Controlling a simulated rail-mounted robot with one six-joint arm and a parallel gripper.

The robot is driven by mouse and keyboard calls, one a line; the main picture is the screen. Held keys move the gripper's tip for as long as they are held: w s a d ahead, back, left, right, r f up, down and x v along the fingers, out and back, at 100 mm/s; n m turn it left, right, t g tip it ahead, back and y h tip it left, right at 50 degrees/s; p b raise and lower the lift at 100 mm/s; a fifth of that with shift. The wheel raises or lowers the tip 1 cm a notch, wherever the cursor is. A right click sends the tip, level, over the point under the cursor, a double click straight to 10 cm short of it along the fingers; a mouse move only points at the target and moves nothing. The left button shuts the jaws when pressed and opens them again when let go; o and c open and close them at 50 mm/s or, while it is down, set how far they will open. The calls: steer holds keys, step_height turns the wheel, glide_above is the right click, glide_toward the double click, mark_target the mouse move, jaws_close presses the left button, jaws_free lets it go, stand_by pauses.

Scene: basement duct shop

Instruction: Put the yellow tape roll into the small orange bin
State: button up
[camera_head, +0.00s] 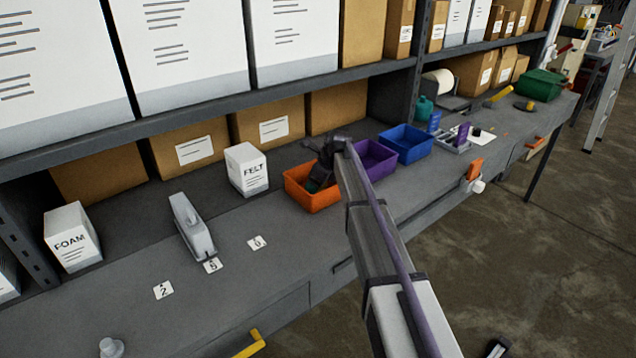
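The small orange bin (318,201) sits on the grey workbench, left of the purple bin. My arm reaches in from the lower right, and my gripper (320,176) is at the orange bin, pointing down over or into it. The gripper is dark and small here, and I cannot tell whether its fingers are open or shut. Something dark green shows by the fingers inside the bin, too small to identify. I cannot make out a yellow tape roll for certain. A dark round item with a little yellow (524,105) lies at the far right of the bench.
A purple bin (372,160) and a blue bin (406,143) stand right of the orange one. A FELT box (246,170), a grey tool (192,226) and number cards (163,290) are to its left. A shelf (330,85) with boxes overhangs the bench.

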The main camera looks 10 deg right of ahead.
steer(key=a+p+v, duration=0.1)
steer(key=p+v, duration=1.1)
steer(key=v, duration=0.1)
steer(key=s+a+n+g+h, duration=0.1)
steer(key=s+n, duration=1.2)
steer(key=s, duration=0.5)
steer(key=s+a+f+n+g+h, duration=0.1)
steer(key=s+a+n+g+h, duration=0.1)
steer(key=s+n, duration=1.1)
steer(key=s, duration=0.5)
steer(key=shift+h, duration=0.3)
steer(key=shift+w+f, duration=0.1)
steer(key=shift+f+b, duration=1.8)
steer(key=shift+b, duration=0.15)
